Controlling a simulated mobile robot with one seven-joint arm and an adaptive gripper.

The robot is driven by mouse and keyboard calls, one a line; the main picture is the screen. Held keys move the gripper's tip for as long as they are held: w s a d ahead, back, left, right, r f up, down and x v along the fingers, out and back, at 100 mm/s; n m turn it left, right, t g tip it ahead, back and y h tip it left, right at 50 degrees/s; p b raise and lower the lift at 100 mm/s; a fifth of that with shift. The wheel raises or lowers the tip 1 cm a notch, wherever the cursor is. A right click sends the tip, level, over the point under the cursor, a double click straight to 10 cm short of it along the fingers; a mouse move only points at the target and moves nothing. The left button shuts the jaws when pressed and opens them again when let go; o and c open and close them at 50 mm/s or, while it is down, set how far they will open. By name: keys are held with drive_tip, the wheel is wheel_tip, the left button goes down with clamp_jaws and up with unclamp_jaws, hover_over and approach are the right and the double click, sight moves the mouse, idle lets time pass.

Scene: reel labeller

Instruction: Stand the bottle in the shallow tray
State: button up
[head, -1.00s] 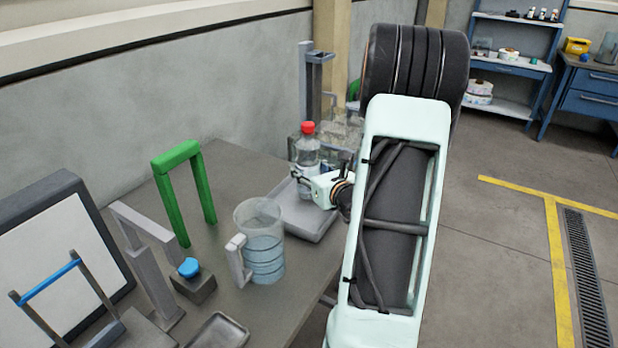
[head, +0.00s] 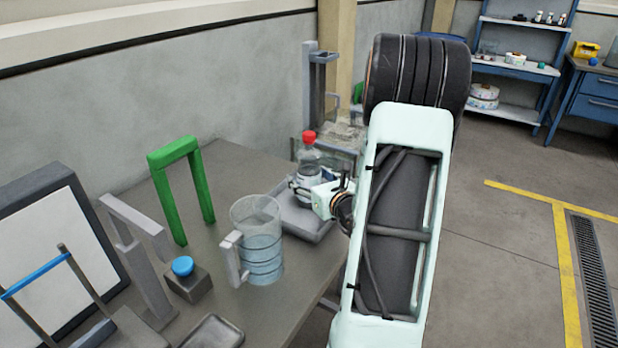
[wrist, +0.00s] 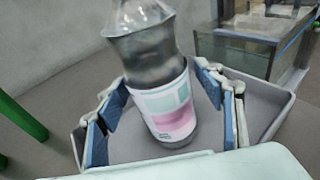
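The bottle (head: 308,160) is clear with a red cap and stands about upright over the floor of the shallow grey tray (head: 316,237). In the wrist view, the bottle (wrist: 168,105) shows a pale label with pink and green patches; its cap is out of frame. Its base appears to rest on the floor of the tray, whose wall (wrist: 272,118) shows at right. My gripper (wrist: 160,88) is around the bottle's lower body, one blue-padded finger on each side. The fingers look open, with narrow gaps to the label. In the head view my gripper (head: 306,187) is small and partly hidden.
A clear pitcher (head: 258,250) stands just in front of the tray. A green frame (head: 182,190) is to the left. A clear-walled bin (wrist: 240,50) and a grey post stand behind the tray. A blue-topped block (head: 185,275) and a small dish (head: 212,332) are nearer.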

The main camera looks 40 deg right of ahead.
drive_tip(key=shift+r, duration=0.1)
drive_tip(key=shift+s, duration=0.3)
drive_tip(key=v, duration=1.1)
drive_tip(key=shift+s+a+r, duration=0.15)
drive_tip(key=shift+s+r, duration=0.05)
